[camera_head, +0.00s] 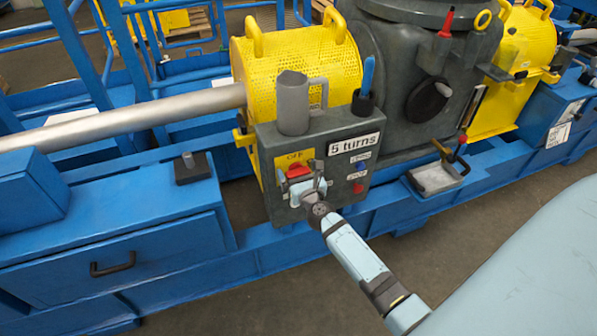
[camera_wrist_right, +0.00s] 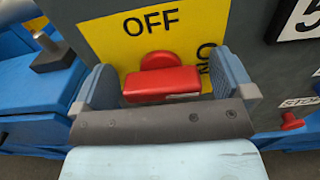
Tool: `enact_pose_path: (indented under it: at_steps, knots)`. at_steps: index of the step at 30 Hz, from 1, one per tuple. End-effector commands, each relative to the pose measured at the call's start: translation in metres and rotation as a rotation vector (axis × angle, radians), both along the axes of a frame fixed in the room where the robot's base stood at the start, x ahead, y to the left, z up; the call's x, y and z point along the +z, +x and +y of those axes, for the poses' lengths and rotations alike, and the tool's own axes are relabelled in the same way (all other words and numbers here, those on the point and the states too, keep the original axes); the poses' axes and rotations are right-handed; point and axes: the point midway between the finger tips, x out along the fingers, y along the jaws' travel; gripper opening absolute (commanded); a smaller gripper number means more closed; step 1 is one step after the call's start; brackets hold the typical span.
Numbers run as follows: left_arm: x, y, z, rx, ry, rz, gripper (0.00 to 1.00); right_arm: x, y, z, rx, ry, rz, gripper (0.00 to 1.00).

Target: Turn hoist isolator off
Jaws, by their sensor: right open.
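The isolator is a red rotary handle (camera_head: 298,171) on a yellow plate (camera_head: 281,161) on the grey control box. In the right wrist view the red handle (camera_wrist_right: 162,84) lies roughly level across the plate (camera_wrist_right: 108,38). OFF is printed above it and ON, partly covered, at its right. My right gripper (camera_head: 306,186) is open in front of the handle. In the wrist view its blue fingers (camera_wrist_right: 164,82) stand one on each side of the handle, with gaps; I cannot tell whether either touches. My left gripper is not in view.
A "5 turns" sign (camera_head: 354,144) and blue and red buttons (camera_head: 359,187) sit right of the isolator. A grey cylinder (camera_head: 292,103) and a blue-handled tool (camera_head: 367,77) stand on top of the box. A small tray (camera_head: 435,178) is to the right.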

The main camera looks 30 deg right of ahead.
Motion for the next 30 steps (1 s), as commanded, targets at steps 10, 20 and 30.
enact_pose_path:
  at_steps: [10,20,30]
  knots:
    - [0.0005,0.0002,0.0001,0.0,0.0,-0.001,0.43,0.0001,-0.0003,0.0002,0.0,0.0,0.0,0.53]
    - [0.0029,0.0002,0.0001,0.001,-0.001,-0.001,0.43,0.0007,-0.0002,0.0008,0.0,-0.065,0.016,0.53]
    - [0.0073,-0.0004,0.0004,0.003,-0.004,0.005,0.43,0.0006,0.0003,0.0029,0.0,-0.317,0.077,0.53]
